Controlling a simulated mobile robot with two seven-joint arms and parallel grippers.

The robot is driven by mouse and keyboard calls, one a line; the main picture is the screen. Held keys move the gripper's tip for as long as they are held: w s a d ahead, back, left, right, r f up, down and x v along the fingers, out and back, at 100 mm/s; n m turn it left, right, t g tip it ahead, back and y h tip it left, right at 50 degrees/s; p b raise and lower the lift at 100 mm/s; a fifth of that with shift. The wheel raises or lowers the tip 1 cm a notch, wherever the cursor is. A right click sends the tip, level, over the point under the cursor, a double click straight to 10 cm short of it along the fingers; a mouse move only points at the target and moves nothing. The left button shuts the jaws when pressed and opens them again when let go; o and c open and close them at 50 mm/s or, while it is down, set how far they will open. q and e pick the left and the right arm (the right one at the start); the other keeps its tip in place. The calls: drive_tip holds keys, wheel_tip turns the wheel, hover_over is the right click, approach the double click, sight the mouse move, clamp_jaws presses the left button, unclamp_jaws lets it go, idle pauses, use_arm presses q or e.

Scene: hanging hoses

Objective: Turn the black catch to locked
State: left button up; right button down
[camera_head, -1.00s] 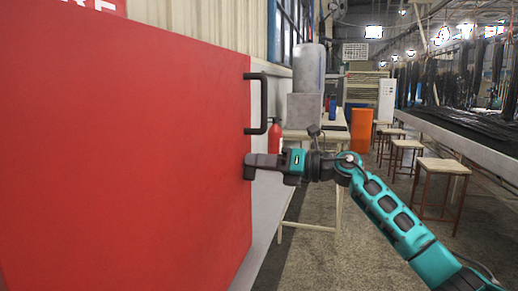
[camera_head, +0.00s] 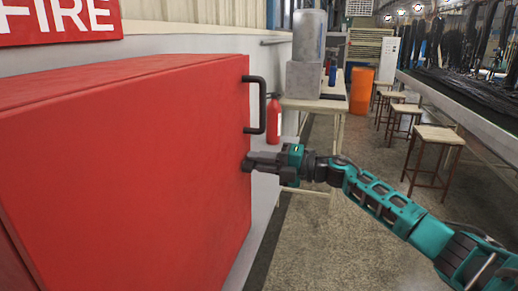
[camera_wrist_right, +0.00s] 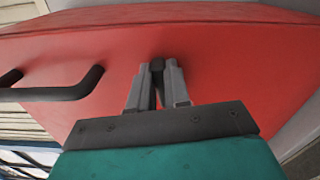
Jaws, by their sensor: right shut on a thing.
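The black catch (camera_wrist_right: 157,68) shows in the right wrist view on the red cabinet door, between my right gripper's fingertips. My right gripper (camera_wrist_right: 157,75) is shut on it. In the head view the right gripper (camera_head: 248,163) reaches from the right to the door's right edge, below the black handle. There the catch is mostly hidden by the fingers, and its turned angle cannot be read. The red cabinet (camera_head: 130,150) fills the left of the head view, with its door closed as far as I can see. My left gripper is not in view.
A black bar handle (camera_head: 262,105) sticks out above the gripper; it also shows at left in the right wrist view (camera_wrist_right: 60,92). A red extinguisher (camera_head: 273,120) and a table (camera_head: 318,104) stand behind. Stools (camera_head: 438,136) line the right. Open floor lies beside the cabinet.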

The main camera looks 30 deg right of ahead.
use_arm(q)
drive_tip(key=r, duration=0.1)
drive_tip(key=p, duration=0.1)
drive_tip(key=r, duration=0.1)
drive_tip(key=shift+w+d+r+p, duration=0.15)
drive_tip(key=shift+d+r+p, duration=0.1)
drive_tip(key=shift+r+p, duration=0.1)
use_arm(e)
drive_tip(key=shift+m, duration=0.9)
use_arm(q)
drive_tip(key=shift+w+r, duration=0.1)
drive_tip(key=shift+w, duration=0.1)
use_arm(e)
drive_tip(key=shift+f, duration=0.1)
drive_tip(key=c, duration=1.1)
unclamp_jaws()
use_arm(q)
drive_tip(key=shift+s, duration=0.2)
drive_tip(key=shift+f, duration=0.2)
